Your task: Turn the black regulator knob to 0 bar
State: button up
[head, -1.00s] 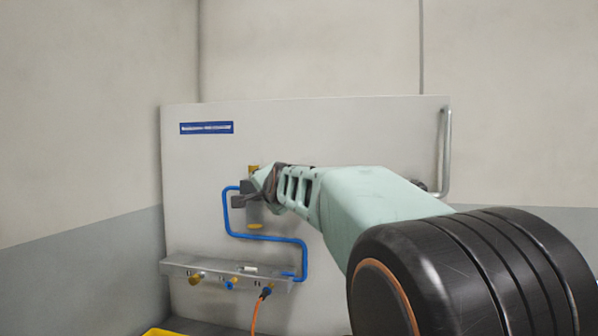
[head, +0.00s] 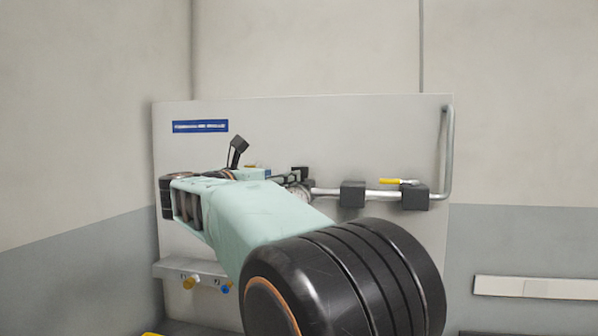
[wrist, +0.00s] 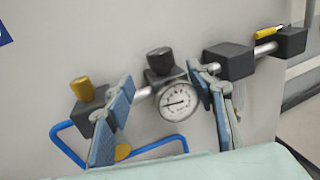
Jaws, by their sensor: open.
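The black regulator knob (wrist: 160,61) sits on top of the regulator in the wrist view, above a round white gauge (wrist: 178,102). The gauge's needle shows, but its numbers are too small to read. My gripper (wrist: 159,80) is open, its blue-padded fingers spread left and right of the knob and gauge in the picture. No contact with the knob shows. In the head view my gripper (head: 284,178) is beside the gauge (head: 301,194), and my arm hides much of that area.
A metal pipe runs right from the regulator through a black block (head: 352,195) to a valve with a yellow lever (head: 398,182). Left of the regulator is a black block with a gold knob (wrist: 82,88). A blue hose (wrist: 65,140) loops below. A lower manifold (head: 172,269) carries fittings.

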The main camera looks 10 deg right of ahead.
aim_at(303, 169)
jog(key=p+x, duration=0.3)
jog(key=x, duration=0.7)
jog(key=shift+w+d, duration=0.25)
jog(key=c, duration=1.2)
jog(key=shift+f+b, duration=0.1)
jog(key=shift+b, duration=0.25)
